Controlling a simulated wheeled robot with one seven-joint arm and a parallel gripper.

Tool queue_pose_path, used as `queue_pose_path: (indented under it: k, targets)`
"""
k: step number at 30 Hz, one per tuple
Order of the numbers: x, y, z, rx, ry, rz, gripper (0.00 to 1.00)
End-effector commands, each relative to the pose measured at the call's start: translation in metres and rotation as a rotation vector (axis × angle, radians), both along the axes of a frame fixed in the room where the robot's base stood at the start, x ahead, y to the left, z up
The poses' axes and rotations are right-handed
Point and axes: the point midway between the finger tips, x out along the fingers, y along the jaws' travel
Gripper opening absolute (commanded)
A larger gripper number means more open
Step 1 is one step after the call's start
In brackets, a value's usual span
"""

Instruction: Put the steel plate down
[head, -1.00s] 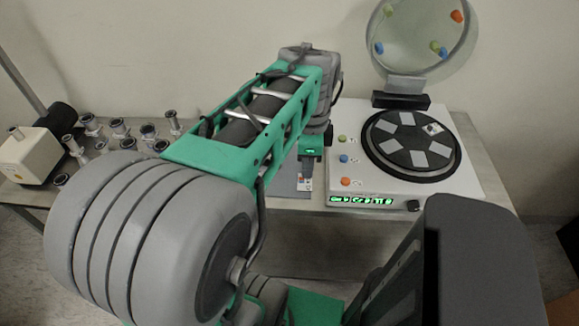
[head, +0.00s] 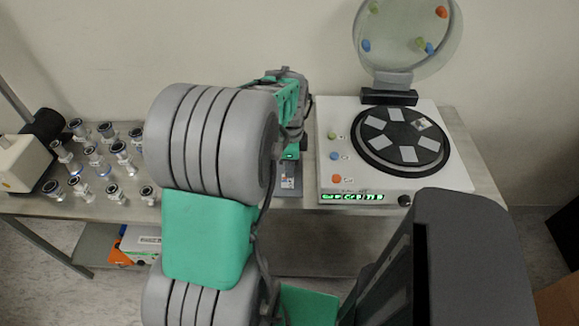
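My gripper (head: 291,158) is over the table just left of the white machine, pointing down, mostly hidden behind my own arm. Its fingers are too small and covered to tell whether they are open or shut. A grey flat piece (head: 290,183) with a small light label shows right below it. I cannot tell whether this is the steel plate, or whether the gripper touches it. The white machine (head: 461,177) has its round clear lid (head: 398,58) raised. Its dark round platter (head: 385,152) bears several light grey squares; one spot at its upper right has a small dark mark.
Several small steel fittings (head: 94,157) stand on the table's left, beside a cream box with a black cylinder (head: 45,126). The machine has green, blue and orange buttons and a lit green display (head: 352,197). Boxes (head: 141,243) sit on the shelf below. My arm covers the table's middle.

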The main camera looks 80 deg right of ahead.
Motion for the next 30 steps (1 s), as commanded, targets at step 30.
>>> queue_pose_path:
  k: [30]
  targets:
    - [0.0, -0.001, 0.098, -0.004, 0.0, 0.0, 0.25]
